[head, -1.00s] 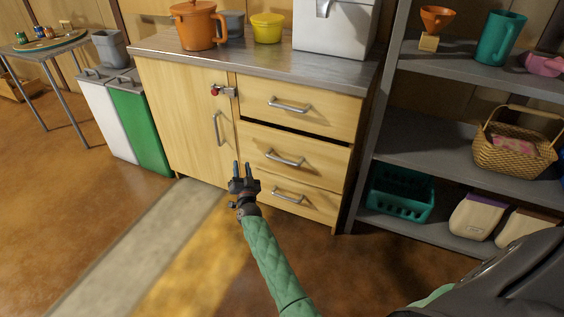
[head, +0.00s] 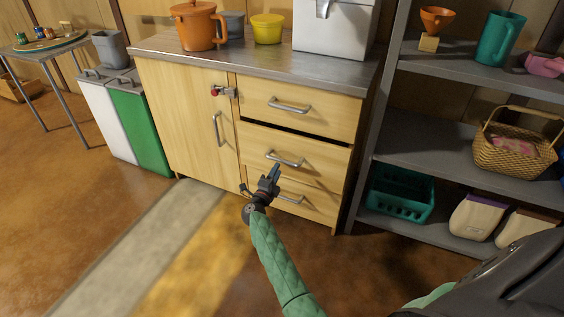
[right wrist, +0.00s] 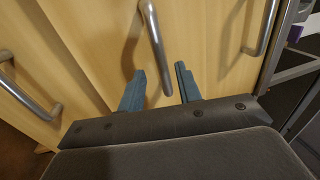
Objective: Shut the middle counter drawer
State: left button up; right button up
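The middle counter drawer (head: 318,157) stands slightly out, with a dark gap along its top edge under the top drawer (head: 325,110). Its metal bar handle (head: 284,160) is just above my right gripper (head: 275,170), whose fingers point up toward the drawer front. In the right wrist view the two blue fingers (right wrist: 160,85) are apart and empty. One end of a bar handle (right wrist: 155,45) shows between the fingertips; I cannot tell whether they touch it. My left gripper is not in view.
The bottom drawer (head: 318,208) looks shut, its handle partly behind my right gripper. A cupboard door (head: 180,120) with a red-knobbed latch (head: 217,91) is to the left. A grey shelf rack (head: 420,150) stands close on the right. The floor in front is clear.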

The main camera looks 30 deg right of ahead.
aim_at(287, 154)
jog(key=x, duration=0.6)
jog(key=shift+c, duration=0.6)
grip_shut()
jog(key=shift+w, duration=0.1)
jog(key=x, duration=0.2)
jog(key=b+x, duration=0.1)
jog(key=shift+w+d+f, duration=0.2)
jog(key=shift+d+f, duration=0.1)
jog(key=shift+d, duration=0.05)
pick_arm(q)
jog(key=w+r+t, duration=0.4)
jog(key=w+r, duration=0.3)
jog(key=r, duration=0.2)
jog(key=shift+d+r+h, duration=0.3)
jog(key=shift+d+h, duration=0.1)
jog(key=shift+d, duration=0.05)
pick_arm(e)
jog(key=shift+w+d+r, duration=0.1)
jog(key=shift+r, duration=0.05)
